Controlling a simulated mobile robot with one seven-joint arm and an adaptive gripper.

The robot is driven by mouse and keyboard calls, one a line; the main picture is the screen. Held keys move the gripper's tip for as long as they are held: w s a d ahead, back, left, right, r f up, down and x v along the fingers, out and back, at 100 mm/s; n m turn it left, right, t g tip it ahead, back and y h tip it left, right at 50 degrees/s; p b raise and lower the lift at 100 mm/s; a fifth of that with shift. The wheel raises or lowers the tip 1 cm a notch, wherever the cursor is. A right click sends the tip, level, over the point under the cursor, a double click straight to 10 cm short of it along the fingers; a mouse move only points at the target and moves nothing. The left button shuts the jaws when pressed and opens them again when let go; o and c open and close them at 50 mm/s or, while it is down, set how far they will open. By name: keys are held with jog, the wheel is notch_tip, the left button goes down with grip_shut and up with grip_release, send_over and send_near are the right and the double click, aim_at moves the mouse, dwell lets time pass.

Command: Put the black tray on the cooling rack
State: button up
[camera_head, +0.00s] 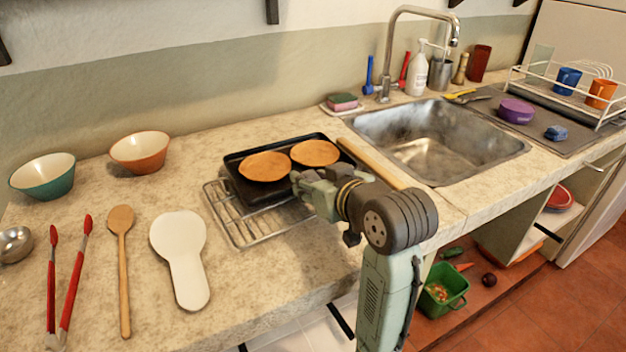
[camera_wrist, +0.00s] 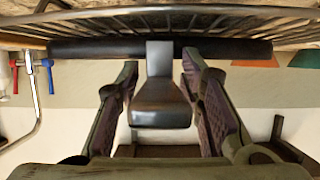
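The black tray (camera_head: 236,178) carries two round brown flat pieces (camera_head: 265,166) and overlaps the back of the wire cooling rack (camera_head: 265,226) in the head view. Whether it rests fully on the rack I cannot tell. In the wrist view, which looks upside down, the tray edge (camera_wrist: 90,48) lies beside the rack wires (camera_wrist: 200,22). A dark handle-like piece (camera_wrist: 160,105) projects from the tray between my fingers. My gripper (camera_head: 299,184) is at the tray's front right edge. It also shows in the wrist view (camera_wrist: 160,80), fingers apart, with gaps on both sides of that piece.
A long wooden item (camera_head: 372,162) lies right of the tray, before the sink (camera_head: 430,150). A white spoon rest (camera_head: 182,255), wooden spoon (camera_head: 122,270) and red tongs (camera_head: 70,280) lie left of the rack. Two bowls (camera_head: 140,152) stand at the back left.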

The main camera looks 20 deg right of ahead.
jog(key=shift+o, duration=0.3)
jog(key=shift+r, duration=0.25)
jog(key=v, duration=1.2)
jog(key=shift+s, duration=0.1)
